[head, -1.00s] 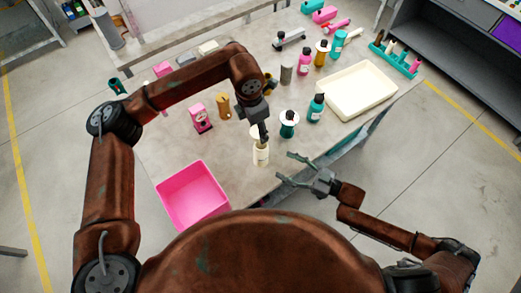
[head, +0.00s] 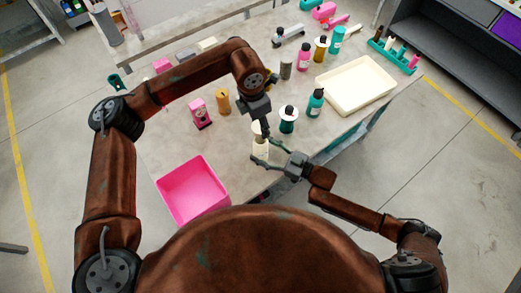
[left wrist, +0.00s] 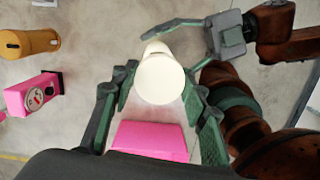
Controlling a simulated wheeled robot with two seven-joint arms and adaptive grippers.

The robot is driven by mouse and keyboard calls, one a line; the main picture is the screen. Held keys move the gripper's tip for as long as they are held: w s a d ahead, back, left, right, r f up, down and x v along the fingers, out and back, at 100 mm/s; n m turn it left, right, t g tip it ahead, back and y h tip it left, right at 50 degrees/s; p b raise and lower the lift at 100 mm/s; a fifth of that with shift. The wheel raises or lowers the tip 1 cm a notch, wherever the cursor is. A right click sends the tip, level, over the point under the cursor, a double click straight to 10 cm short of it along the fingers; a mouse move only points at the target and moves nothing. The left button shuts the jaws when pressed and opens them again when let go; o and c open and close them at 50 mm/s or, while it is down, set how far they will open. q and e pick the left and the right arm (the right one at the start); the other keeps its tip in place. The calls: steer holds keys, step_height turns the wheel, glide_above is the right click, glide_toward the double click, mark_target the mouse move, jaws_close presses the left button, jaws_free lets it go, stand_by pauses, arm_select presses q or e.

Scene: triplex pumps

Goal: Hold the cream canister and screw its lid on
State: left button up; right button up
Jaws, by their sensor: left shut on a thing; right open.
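The cream canister (head: 261,151) stands upright on the table near its front edge. My left gripper (head: 263,134) reaches down from above and is shut on the cream lid (head: 256,127), directly over the canister. In the left wrist view the round lid (left wrist: 160,79) sits between the fingers and hides most of the canister. I cannot tell whether lid and canister touch. My right gripper (head: 268,150) is open, with its fingers on either side of the canister; contact is not clear. It also shows in the left wrist view (left wrist: 190,45).
A pink bin (head: 222,200) stands at the front left. A pink box (head: 200,113) and an orange canister (head: 223,101) stand left of the lid. A teal jar with a white disc (head: 288,120), a teal bottle (head: 316,103) and a cream tray (head: 356,105) are to the right.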

steer(key=shift+w+a, duration=0.2)
steer(key=shift+a, duration=0.1)
jaws_close()
stand_by(0.7)
